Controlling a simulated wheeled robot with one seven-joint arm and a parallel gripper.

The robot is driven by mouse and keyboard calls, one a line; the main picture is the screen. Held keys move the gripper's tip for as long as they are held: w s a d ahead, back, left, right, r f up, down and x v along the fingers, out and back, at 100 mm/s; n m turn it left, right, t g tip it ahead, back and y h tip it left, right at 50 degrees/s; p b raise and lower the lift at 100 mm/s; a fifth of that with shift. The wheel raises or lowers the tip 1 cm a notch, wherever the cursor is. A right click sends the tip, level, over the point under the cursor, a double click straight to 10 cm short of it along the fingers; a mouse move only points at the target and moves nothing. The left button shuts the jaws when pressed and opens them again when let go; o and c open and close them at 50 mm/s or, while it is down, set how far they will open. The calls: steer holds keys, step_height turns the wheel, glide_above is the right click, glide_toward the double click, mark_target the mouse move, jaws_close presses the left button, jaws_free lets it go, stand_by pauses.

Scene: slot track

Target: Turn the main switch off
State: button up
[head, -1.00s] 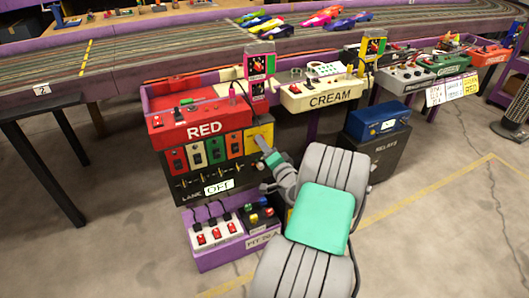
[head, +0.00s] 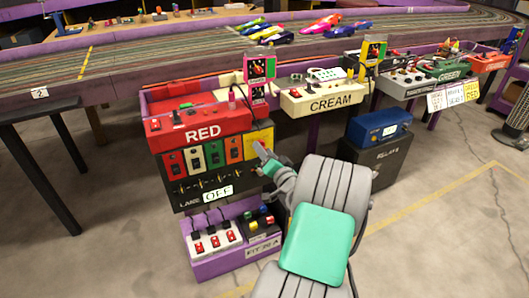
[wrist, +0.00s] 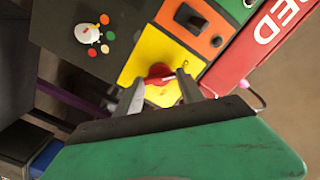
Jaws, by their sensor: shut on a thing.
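A yellow plate (head: 259,137) sits at the right end of a row of coloured plates under the red box marked RED (head: 203,133). The wrist view shows a red knob (wrist: 160,72) on this yellow plate (wrist: 150,55). My gripper (wrist: 161,90) has one finger on each side of the knob and is shut on it. In the head view my gripper (head: 262,150) is in front of the yellow plate and hides the knob. Lettering on the knob's plate is not readable.
An orange plate with a black switch (wrist: 193,18) is beside the yellow one. A white knob with coloured dots (wrist: 88,33) is on the black panel. A purple crate of switches (head: 232,245) stands below; the relay box (head: 380,160) is to the right.

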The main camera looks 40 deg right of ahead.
steer(key=o, duration=1.4)
steer(key=shift+c, duration=0.2)
steer(key=shift+s, duration=0.1)
steer(key=p+v, duration=0.1)
steer(key=v, duration=0.6)
steer(key=shift+s+p, duration=0.3)
steer(key=shift+a, duration=0.15)
